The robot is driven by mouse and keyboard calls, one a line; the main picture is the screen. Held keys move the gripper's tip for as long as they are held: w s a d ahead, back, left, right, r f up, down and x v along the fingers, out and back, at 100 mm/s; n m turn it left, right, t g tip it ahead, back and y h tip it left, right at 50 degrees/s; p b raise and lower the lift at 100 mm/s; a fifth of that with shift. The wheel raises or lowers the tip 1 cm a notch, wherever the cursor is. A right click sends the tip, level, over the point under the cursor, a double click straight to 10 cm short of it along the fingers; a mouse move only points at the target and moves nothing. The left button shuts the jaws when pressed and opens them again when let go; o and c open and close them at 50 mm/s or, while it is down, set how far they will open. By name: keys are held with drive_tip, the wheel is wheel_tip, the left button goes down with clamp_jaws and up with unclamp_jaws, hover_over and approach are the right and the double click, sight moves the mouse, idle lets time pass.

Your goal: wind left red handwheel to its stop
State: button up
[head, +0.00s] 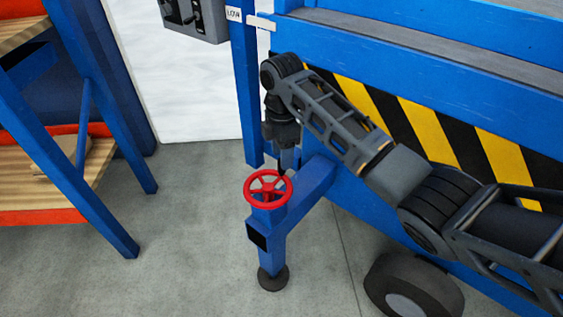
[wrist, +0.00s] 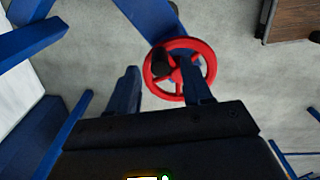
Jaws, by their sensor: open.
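The red handwheel (head: 267,187) sits on top of a blue post (head: 272,245) that ends in a round dark foot on the floor. My gripper (head: 286,167) is just behind and above the wheel's far right rim, pointing down; its fingertips are small and partly hard to make out there. In the wrist view the red handwheel (wrist: 212,72) lies beyond the fingers, with a dark knob (wrist: 160,62) at its left rim. My gripper (wrist: 163,83) is open. One finger overlaps the wheel in the picture, the other is left of its rim. I cannot tell whether either touches it.
A blue frame with a yellow and black striped panel (head: 420,125) stands at the right, with a dark caster wheel (head: 413,288) below. A blue and orange shelf (head: 55,205) stands at the left. Grey floor (head: 185,215) is clear between them. A grey control box (head: 195,18) hangs above.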

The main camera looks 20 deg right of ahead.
sight(268, 185)
drive_tip(key=shift+f, duration=1.7)
clamp_jaws()
